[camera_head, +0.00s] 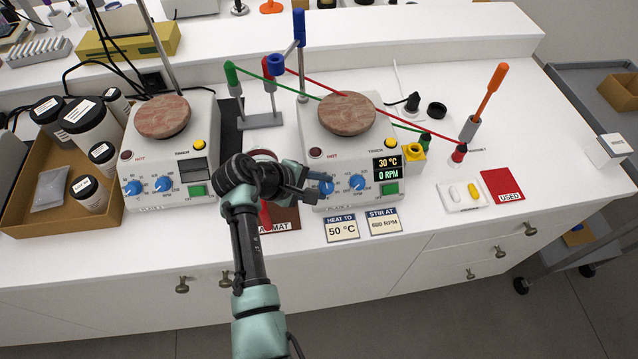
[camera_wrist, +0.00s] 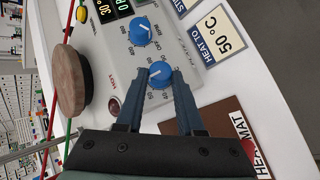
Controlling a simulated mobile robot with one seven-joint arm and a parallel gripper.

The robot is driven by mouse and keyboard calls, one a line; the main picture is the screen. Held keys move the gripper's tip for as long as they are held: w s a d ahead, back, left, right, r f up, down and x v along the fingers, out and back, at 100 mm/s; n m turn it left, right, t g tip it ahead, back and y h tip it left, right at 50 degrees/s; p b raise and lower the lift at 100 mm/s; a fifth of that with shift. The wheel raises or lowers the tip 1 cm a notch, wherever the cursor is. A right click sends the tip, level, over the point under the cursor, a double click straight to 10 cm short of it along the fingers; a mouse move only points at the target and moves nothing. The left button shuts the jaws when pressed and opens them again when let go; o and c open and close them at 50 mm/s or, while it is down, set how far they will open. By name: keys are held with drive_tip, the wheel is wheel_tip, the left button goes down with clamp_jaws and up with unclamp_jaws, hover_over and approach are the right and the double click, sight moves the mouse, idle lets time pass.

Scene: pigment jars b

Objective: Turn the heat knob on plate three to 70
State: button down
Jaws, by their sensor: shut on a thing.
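The right hotplate (camera_head: 310,150) has a round brown top and a display (camera_head: 387,168) reading 30 °C and 0 RPM. Its left blue knob (camera_head: 327,186), the heat knob, sits at the front of the panel. My gripper (camera_head: 311,190) reaches it from the left. In the wrist view, the fingers (camera_wrist: 166,72) are closed about the heat knob (camera_wrist: 159,77), whose white pointer line shows between them. The other blue knob (camera_wrist: 142,32) is apart from the fingers. The plate's number is not readable.
A card (camera_head: 342,229) in front reads "HEAT TO 50 °C", beside a "STIR AT 600 RPM" card (camera_head: 384,222). A second hotplate (camera_head: 175,165) stands left. Red and green lines with stands (camera_head: 262,120) run behind and over the right plate. A dark red mat (camera_head: 284,217) lies under my gripper.

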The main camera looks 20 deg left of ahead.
drive_tip(key=m+g, duration=0.2)
drive_tip(key=m, duration=0.1)
drive_tip(key=w+m+g+y, duration=0.1)
drive_tip(key=shift+d+r+g, duration=0.2)
drive_tip(key=shift+r+g, duration=0.1)
drive_tip(key=shift+w+d+m+g+y, duration=0.15)
drive_tip(key=shift+m+g+y, duration=0.8)
drive_tip(key=shift+m, duration=0.55)
drive_tip(key=shift+g, duration=0.25)
drive_tip(key=c, duration=0.5)
unclamp_jaws()
drive_tip(key=shift+r, duration=0.15)
drive_tip(key=r, duration=0.4)
drive_tip(key=s+a+r, duration=0.1)
drive_tip(key=r, duration=0.3)
drive_tip(key=r+b, duration=0.1)
drive_tip(key=r, duration=0.3)
drive_tip(key=shift+s+a+r, duration=0.25)
drive_tip(key=shift+s, duration=0.15)
